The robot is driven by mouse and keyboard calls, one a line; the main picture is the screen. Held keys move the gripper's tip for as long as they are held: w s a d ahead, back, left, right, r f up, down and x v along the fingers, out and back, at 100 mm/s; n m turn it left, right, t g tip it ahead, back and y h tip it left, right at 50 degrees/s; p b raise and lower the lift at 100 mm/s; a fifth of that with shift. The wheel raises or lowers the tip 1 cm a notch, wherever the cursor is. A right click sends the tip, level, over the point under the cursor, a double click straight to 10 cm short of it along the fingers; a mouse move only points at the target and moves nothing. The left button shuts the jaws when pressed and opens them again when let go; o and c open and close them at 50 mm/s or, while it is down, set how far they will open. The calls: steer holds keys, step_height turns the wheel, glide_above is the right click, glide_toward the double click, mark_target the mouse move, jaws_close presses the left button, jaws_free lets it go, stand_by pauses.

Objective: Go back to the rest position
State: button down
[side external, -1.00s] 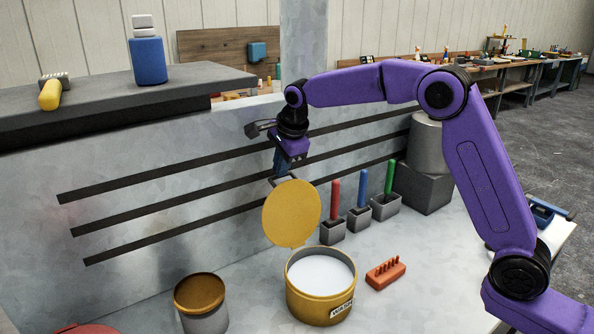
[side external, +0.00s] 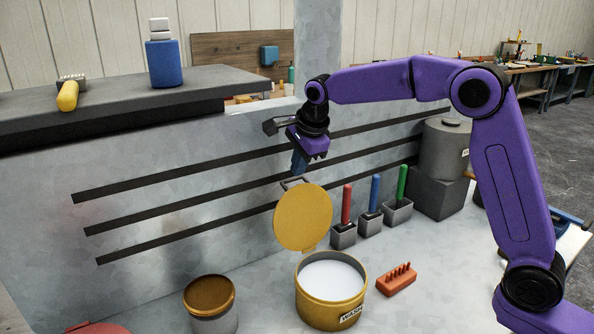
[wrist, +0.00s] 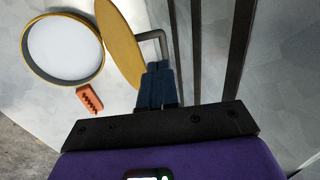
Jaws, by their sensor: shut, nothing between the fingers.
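My gripper (side external: 299,170) is shut and empty, with its blue fingers pointing down just above the handle of the yellow lid. The fingers also show together in the wrist view (wrist: 157,82). The round yellow lid (side external: 303,217) stands tilted up on the back of the yellow pot. Its grey bent handle (side external: 290,181) is right by my fingertips; I cannot tell whether they touch. The yellow pot (side external: 329,312) is open, labelled WASH, and filled with something white (side external: 331,279). In the wrist view the pot (wrist: 63,77) is at the upper left.
Red, blue and green-handled tools (side external: 375,190) stand in grey holders right of the lid. A red block with pegs (side external: 396,279) lies right of the pot. A brown-topped can (side external: 209,293) stands left. Behind is a grey wall with dark slots (side external: 180,205); a dark shelf (side external: 120,100) is upper left.

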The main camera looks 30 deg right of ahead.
steer(key=v, duration=0.5)
steer(key=s+a+f+n+g+y, duration=0.1)
steer(key=s+f+n, duration=0.1)
steer(key=s+n, duration=0.65)
steer(key=s+a+f+n+g, duration=0.1)
steer(key=s+f+n, duration=0.2)
steer(key=s+n, duration=0.55)
steer(key=s+d+f+n, duration=0.2)
steer(key=s+d+n, duration=0.1)
steer(key=s, duration=0.5)
steer(key=s+d+f+n+g, duration=0.1)
steer(key=s+d+f+n, duration=0.2)
steer(key=s+n, duration=0.3)
steer(key=s+d+f+n+g, duration=0.1)
steer(key=s+d+n, duration=0.3)
steer(key=s, duration=0.7)
steer(key=shift+d+f+n+h, duration=0.3)
steer(key=shift+d+f, duration=0.05)
steer(key=shift+f, duration=0.3)
